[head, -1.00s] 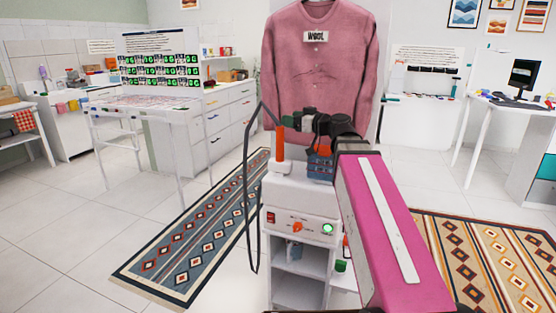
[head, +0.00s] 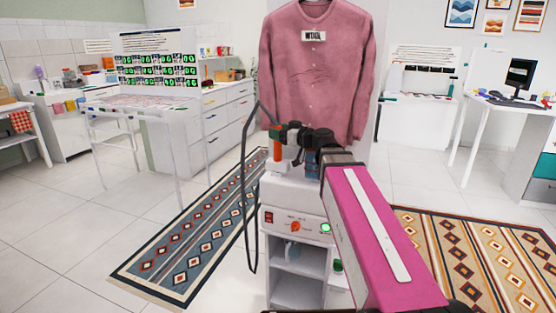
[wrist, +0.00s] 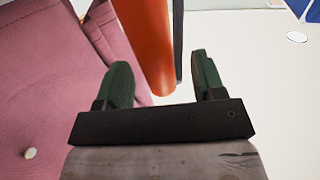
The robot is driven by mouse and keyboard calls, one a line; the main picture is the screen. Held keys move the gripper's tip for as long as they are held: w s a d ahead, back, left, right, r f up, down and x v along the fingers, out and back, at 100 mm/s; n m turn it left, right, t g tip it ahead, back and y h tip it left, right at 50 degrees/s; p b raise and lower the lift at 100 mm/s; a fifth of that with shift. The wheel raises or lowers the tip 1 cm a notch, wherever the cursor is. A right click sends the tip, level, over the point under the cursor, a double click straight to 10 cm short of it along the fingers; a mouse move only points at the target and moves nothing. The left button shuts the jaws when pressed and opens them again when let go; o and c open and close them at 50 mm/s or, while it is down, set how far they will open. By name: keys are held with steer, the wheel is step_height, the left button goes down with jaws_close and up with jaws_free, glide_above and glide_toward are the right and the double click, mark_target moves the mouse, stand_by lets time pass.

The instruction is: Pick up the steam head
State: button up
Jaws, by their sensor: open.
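The steam head shows an orange handle (head: 278,153) standing upright on the white steamer unit (head: 283,193), with a dark hose looping at its left. In the wrist view the orange handle (wrist: 147,40) reaches between the two dark green fingers of my gripper (wrist: 163,80). The fingers are open, with a visible gap on the right side, and the left finger is close to the handle. In the head view my gripper (head: 277,132) is at the handle's upper part and partly hides it.
A pink buttoned shirt (head: 318,75) with a label hangs right behind the steamer and fills the left of the wrist view. The steamer front has an orange knob (head: 295,227) and a green light. Patterned rugs (head: 205,235) lie on both sides.

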steer(key=x, duration=0.3)
jaws_close()
steer(key=shift+r, duration=0.1)
